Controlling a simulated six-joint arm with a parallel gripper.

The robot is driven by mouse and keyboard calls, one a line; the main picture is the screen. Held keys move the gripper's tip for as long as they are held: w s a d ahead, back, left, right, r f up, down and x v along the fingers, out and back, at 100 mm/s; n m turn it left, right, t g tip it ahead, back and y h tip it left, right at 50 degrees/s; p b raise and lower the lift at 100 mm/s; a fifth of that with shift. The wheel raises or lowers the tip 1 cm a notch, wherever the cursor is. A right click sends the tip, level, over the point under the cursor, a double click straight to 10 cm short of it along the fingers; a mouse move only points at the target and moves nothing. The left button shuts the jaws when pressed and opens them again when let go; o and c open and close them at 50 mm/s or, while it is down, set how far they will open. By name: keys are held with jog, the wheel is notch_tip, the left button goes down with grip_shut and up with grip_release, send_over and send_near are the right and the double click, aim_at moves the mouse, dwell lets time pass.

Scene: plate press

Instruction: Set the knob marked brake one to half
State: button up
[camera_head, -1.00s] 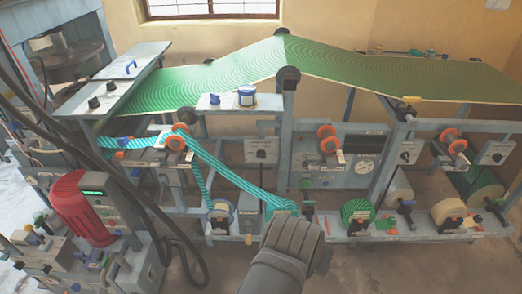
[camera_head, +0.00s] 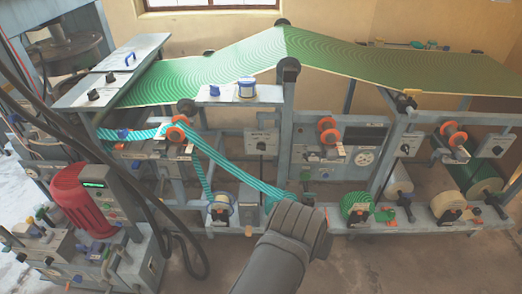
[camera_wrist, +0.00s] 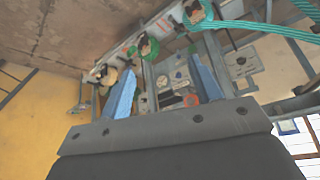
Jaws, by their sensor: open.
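Several dark knobs sit on pale panels along the press frame. One is on the middle panel (camera_head: 262,143), and others are on the right panel (camera_head: 494,147) and the right post (camera_head: 406,147). Their labels are too small to read, so I cannot tell which is brake one. My gripper (camera_wrist: 163,62) is open and empty; its two blue fingers are spread apart in the wrist view. Beyond them show a grey panel with a dial (camera_wrist: 241,60) and small fittings. In the head view my grey wrist is at bottom centre and hides the fingers.
A teal striped web (camera_head: 225,160) runs down to low rolls near my wrist. A green sheet (camera_head: 220,75) spans the top of the frame. A red motor (camera_head: 80,195) and black hoses stand at the left. Bare floor lies in front at the right.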

jog(key=w+d+f+t+h, duration=0.1)
jog(key=w+d+f+t, duration=0.1)
jog(key=w, duration=0.7)
jog(key=w+d+f+t, duration=0.2)
jog(key=w, duration=0.7)
jog(key=w+d+f+t+h, duration=0.1)
jog(key=w+d+f+t, duration=0.15)
jog(key=w, duration=0.55)
jog(key=n+t+y, duration=0.4)
jog(key=n+t, duration=0.1)
jog(key=t, duration=0.1)
send_near(261, 149)
jog(key=w, duration=0.9)
jog(key=shift+w, duration=0.15)
jog(key=c, duration=1)
